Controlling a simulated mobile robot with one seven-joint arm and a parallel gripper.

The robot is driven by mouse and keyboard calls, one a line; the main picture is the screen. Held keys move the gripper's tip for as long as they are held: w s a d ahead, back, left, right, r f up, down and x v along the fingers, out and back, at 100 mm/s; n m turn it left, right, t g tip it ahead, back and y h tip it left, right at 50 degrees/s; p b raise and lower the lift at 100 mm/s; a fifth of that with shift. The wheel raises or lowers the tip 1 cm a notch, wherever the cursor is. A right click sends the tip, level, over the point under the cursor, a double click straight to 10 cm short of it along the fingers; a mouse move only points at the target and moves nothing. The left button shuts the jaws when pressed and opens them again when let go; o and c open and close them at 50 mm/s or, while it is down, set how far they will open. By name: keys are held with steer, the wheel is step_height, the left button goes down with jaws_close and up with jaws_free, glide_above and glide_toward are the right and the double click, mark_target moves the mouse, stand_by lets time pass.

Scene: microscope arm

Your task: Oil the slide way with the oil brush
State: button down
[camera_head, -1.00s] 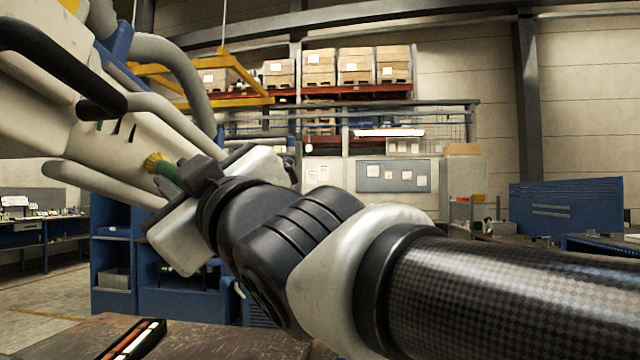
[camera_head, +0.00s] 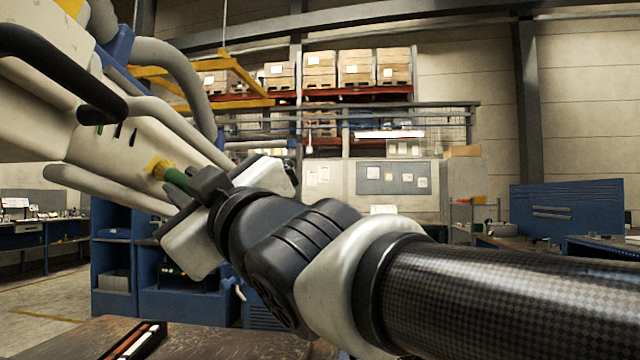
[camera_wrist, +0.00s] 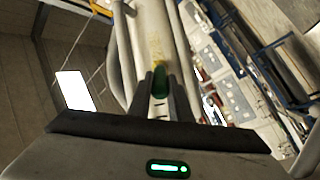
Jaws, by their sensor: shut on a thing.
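The oil brush has a green handle (camera_head: 176,180) and yellow bristles (camera_head: 156,167). My gripper (camera_head: 192,188) is shut on the handle. In the head view the bristles meet or overlap the cream machine arm (camera_head: 112,152) and look splayed. I take the long pale face between its two tubes as the slide way; it also shows in the wrist view (camera_wrist: 151,22). There the green handle (camera_wrist: 160,83) stands between my fingertips and points at the pale face. A faint yellow patch shows beyond it; I cannot tell bristles from oil. The handle's rear end is hidden in my gripper.
Pale tubes (camera_head: 105,188) run close along both sides of the face. Thick grey hoses (camera_head: 185,75) hang above. A brown tabletop (camera_head: 215,340) with a dark tray (camera_head: 135,340) lies below. Blue cabinets (camera_head: 190,303) stand behind.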

steer(key=w+f+p, duration=0.1)
steer(key=w+f, duration=0.1)
steer(key=w, duration=0.7)
steer(key=shift+d+f+p, duration=0.15)
steer(key=shift+d+p, duration=0.15)
stand_by(0.4)
steer(key=s+d+f+b, duration=0.1)
steer(key=d+f, duration=0.2)
steer(key=d, duration=0.2)
steer(key=shift+f, duration=0.2)
stand_by(0.5)
steer(key=shift+s+d+f+b, duration=0.25)
steer(key=shift+d+f, duration=0.15)
steer(key=shift+d, duration=0.2)
steer(key=shift+s+d+f+b, duration=0.1)
steer(key=shift+d+f+b, duration=0.1)
steer(key=shift+d+f, duration=0.3)
steer(key=shift+r, duration=0.15)
steer(key=w+a+r, duration=0.1)
steer(key=a+r, duration=0.3)
steer(key=a, duration=0.2)
steer(key=shift+w+p, duration=0.3)
steer(key=shift+p, duration=0.15)
